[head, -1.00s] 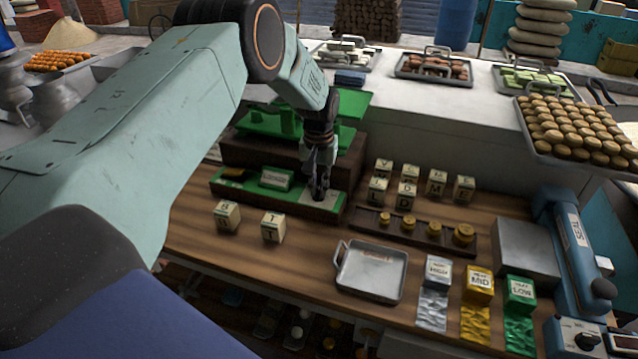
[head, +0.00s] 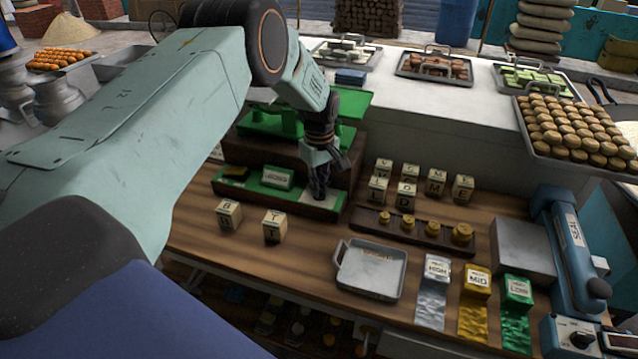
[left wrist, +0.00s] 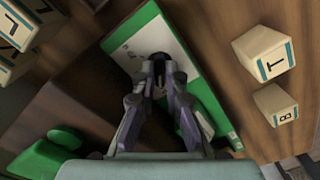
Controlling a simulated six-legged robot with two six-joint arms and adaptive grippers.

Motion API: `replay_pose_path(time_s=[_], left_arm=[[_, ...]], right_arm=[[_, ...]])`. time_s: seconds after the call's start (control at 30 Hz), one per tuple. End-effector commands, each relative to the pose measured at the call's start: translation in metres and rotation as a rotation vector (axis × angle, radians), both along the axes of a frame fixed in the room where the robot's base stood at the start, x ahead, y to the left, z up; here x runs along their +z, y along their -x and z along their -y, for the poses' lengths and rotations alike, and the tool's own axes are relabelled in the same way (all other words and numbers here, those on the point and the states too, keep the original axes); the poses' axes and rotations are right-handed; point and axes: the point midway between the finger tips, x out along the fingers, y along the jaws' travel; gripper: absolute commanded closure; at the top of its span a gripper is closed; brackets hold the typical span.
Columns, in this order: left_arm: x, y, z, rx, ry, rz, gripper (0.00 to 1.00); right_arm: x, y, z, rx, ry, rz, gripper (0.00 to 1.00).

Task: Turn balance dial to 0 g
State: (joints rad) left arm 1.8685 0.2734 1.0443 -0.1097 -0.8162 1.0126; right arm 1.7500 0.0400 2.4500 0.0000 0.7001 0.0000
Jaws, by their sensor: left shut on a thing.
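The green-and-wood balance (head: 270,155) stands at the left rear of the bench. Its green front panel carries a white label (head: 277,178) whose text is too blurred to read. My left gripper (head: 320,190) reaches down to the right end of this panel. In the left wrist view, the two fingers (left wrist: 160,82) are closed around the small dark dial (left wrist: 160,58) on the white part of the panel. The fingers hide most of the dial, and its setting cannot be read. My right gripper is not in view.
Two letter blocks (head: 229,214) stand in front of the balance, and several more (head: 406,193) stand to its right. Brass weights sit in a wooden rack (head: 405,231). An empty metal tray (head: 371,270) and coloured packets (head: 477,290) lie nearer. A blue sealer (head: 570,250) stands at the right.

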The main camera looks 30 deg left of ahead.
Motion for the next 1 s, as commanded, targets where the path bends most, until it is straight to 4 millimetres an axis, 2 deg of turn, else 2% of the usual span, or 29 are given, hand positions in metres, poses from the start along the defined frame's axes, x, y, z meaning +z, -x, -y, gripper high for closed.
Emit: replay_pose_path(time_s=[0.3, 0.77, 0.8, 1.0], left_arm=[[-0.0008, 0.0012, 0.0018, 0.089, 0.004, -0.005, 1.0], [-0.001, 0.0013, 0.0019, 0.102, 0.004, -0.005, 1.0], [-0.001, 0.0012, 0.0019, 0.102, 0.004, -0.005, 0.87], [-0.0006, 0.0007, 0.0012, 0.1, 0.002, -0.003, 0.7]], right_arm=[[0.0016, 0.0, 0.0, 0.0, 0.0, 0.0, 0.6], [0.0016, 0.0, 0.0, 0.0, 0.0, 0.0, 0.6], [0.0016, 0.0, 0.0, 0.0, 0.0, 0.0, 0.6], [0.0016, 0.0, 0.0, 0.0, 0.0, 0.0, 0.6]])
